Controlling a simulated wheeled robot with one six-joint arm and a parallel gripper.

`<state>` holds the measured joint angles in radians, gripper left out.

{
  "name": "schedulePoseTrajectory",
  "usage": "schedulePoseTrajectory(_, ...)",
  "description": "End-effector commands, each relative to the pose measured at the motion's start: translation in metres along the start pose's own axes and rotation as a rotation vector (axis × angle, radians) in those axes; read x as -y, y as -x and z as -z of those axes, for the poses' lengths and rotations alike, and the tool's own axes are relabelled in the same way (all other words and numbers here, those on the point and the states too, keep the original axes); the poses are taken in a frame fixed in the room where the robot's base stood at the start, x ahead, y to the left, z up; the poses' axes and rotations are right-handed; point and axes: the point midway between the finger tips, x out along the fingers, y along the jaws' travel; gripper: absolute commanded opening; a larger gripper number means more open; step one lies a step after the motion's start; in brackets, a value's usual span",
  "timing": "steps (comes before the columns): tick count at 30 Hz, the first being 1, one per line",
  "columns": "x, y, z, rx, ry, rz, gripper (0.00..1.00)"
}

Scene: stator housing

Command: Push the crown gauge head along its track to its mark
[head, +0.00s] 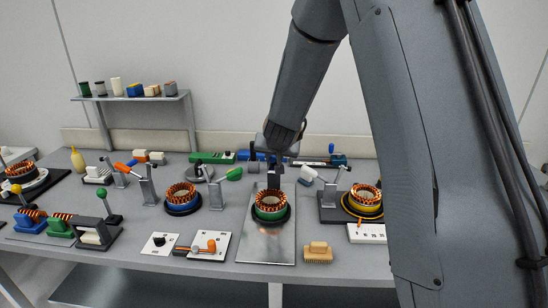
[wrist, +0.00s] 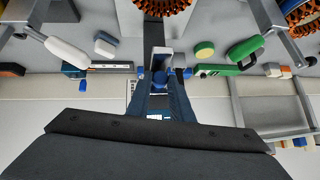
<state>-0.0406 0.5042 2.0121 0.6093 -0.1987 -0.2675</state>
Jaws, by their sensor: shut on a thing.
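The crown gauge head (head: 273,179) appears as a small dark upright block behind the green-based stator (head: 270,203), on a shiny metal plate (head: 266,245). My gripper (head: 275,160) comes down on it from behind and above. In the wrist view my gripper's fingers (wrist: 160,85) are closed around a small blue part of the head, with a pale grey block (wrist: 161,58) just beyond their tips. The stator's copper windings (wrist: 163,5) show at the top edge of that view, apart from the fingers. The track and the mark cannot be made out.
A blue-based stator (head: 182,200) stands to the left and a yellow-based stator (head: 363,203) to the right. The front part of the plate is clear.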

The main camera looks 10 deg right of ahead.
Motion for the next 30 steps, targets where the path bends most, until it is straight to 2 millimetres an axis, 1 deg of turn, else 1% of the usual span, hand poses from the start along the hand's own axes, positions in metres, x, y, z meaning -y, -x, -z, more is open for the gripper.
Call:
schedulePoseTrajectory(1,0.002,0.003,0.004,-0.004,0.001,0.002,0.00)
schedulePoseTrajectory(10,0.002,0.003,0.006,-0.008,0.001,0.003,0.00)
schedulePoseTrajectory(11,0.003,0.003,0.006,-0.009,0.001,0.003,0.23)
schedulePoseTrajectory(13,0.002,0.003,0.006,-0.008,0.001,0.003,0.35)
schedulePoseTrajectory(14,0.002,0.003,0.005,-0.007,0.001,0.003,0.38)
schedulePoseTrajectory(23,0.001,0.004,0.004,-0.004,0.000,0.002,0.38)
schedulePoseTrajectory(26,0.002,0.011,0.004,-0.005,0.000,0.002,0.38)
schedulePoseTrajectory(30,0.002,0.030,0.005,-0.006,0.000,0.003,0.38)
